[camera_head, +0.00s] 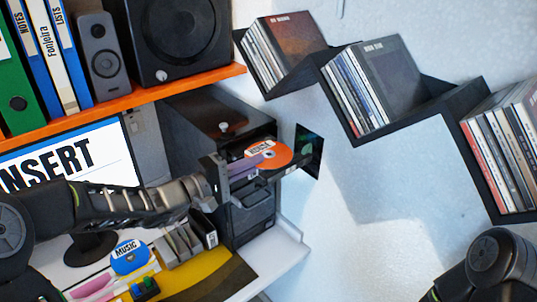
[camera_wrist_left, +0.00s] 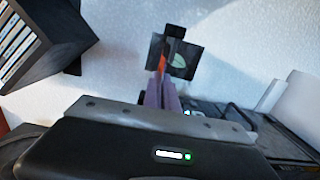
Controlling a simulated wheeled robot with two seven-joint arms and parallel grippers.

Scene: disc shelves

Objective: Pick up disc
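The orange disc (camera_head: 280,158) with a white label is at the extended dark drive tray (camera_head: 292,170) of the black computer tower (camera_head: 250,212). My left gripper (camera_head: 262,160) reaches in from the left, its purple fingers overlapping the disc's left part. In the left wrist view the fingers (camera_wrist_left: 165,95) are close together, with a thin orange edge of the disc (camera_wrist_left: 161,63) between their tips. The gripper looks shut on the disc. Whether the disc still touches the tray is hard to tell. My right gripper is out of view; only part of that arm shows at lower right.
Black stepped wall shelves (camera_head: 441,103) hold several disc cases. An orange shelf (camera_head: 130,98) carries binders and speakers above a monitor (camera_head: 75,160). A blue disc labelled MUSIC (camera_head: 130,258) lies on the desk below my left arm. Open space lies right of the tower.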

